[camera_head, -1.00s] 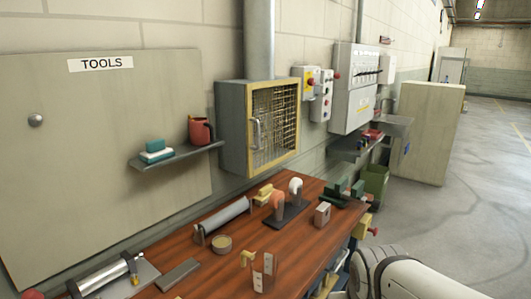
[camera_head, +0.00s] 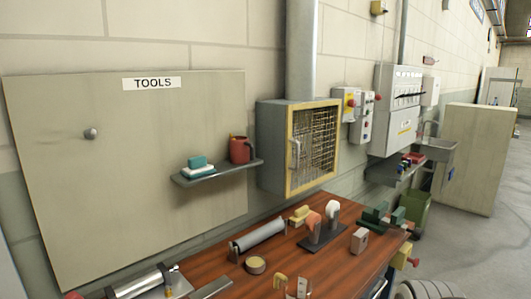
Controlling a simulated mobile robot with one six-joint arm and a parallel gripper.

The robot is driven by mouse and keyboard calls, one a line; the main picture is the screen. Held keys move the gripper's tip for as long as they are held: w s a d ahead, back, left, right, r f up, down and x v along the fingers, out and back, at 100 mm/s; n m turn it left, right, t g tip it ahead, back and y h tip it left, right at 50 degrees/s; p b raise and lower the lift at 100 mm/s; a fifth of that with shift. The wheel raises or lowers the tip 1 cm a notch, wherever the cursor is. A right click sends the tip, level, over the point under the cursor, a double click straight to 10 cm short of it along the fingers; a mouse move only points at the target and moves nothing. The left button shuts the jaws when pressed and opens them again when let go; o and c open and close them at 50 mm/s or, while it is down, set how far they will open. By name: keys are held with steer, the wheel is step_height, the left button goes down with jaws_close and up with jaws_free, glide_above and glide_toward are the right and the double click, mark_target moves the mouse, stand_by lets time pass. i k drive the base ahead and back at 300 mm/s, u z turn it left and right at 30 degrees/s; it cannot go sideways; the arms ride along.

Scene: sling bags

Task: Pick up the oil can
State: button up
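A red can-like vessel (camera_head: 240,149) with a dark handle stands upright on the small wall shelf (camera_head: 218,171). It looks the most like the oil can, but I cannot be sure at this size. It stands at the right end of the shelf, beside a teal and white block stack (camera_head: 198,168). My gripper is not in view.
The wooden bench (camera_head: 225,275) below holds a grey roller (camera_head: 258,236), a round tin (camera_head: 256,265) and several tools. A yellow-framed mesh cabinet (camera_head: 312,148) juts from the wall right of the shelf. Open floor (camera_head: 470,245) lies at the right.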

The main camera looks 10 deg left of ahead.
mark_target(240, 145)
steer(key=u, duration=2.85)
steer(key=k, duration=1.3)
steer(key=z, duration=1.15)
steer(key=i, duration=1.2)
steer(key=z, duration=0.05)
